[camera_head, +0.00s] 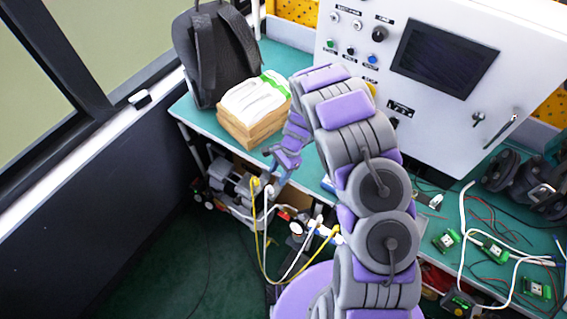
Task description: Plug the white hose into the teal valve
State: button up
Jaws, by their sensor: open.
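My gripper (279,168) is at the end of my purple and grey arm, in front of the teal workbench edge. It is small in the picture and its jaws look empty. A white hose (268,193) shows just below it, beside a yellow hose (256,215); both hang in front of the bench's lower level. White tubing also shows near the middle, close to my arm. I cannot tell whether the gripper touches the white hose. I cannot pick out the teal valve; it may be hidden behind my arm or too small to tell.
A dark backpack (215,50) and a box with papers (252,108) stand on the teal workbench (195,110). A white control panel (450,80) stands at the back. Cables and green connectors (490,250) lie on the right. The dark green floor (170,270) at lower left is clear.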

aim_at(271, 190)
jog(key=b+x, duration=0.1)
jog(key=x, duration=0.9)
grip_shut()
dwell(0.6)
